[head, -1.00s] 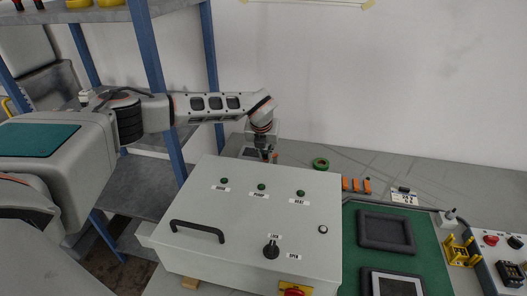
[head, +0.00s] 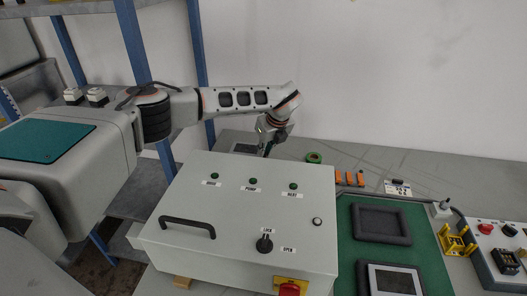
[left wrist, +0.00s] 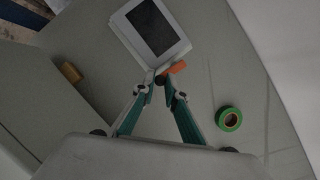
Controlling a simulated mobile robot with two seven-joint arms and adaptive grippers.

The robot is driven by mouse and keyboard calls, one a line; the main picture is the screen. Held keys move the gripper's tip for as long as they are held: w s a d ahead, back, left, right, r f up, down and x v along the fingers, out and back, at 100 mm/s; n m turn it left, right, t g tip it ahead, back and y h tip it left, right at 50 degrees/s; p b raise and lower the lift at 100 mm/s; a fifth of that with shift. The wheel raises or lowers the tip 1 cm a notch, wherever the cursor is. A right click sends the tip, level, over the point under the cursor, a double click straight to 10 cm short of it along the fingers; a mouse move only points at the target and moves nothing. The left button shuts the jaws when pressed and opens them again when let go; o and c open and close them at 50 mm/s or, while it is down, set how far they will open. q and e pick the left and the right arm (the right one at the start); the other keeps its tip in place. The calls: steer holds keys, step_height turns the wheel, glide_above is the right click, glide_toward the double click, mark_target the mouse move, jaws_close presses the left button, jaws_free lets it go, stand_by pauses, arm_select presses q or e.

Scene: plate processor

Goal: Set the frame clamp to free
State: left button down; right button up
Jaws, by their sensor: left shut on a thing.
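A white frame with a dark panel (left wrist: 153,27) lies on the bench in the left wrist view. An orange lever (left wrist: 176,68), seemingly the frame clamp, sits at its lower corner. My left gripper (left wrist: 161,82) is shut at this lever, its teal-sided fingers converging on it; the fingertips partly hide the contact. In the head view my left gripper (head: 267,150) reaches down behind the grey control box, tilted, and the frame (head: 243,148) shows only partly beside it. The lever's exact setting cannot be read. My right gripper is not in view.
The grey control box (head: 215,262) with a black handle and a lock/open knob stands in front of the gripper. A green tape roll (left wrist: 229,119) lies right of the fingers. A green mat (head: 345,238) with dark frames is at the right. A blue-post shelf (head: 197,60) stands left.

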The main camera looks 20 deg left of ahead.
arm_select(q)
steer(key=shift+d, duration=0.1)
stand_by(0.4)
steer(key=c, duration=2)
jaws_free()
steer(key=shift+c, duration=0.2)
steer(key=v, duration=1.2)
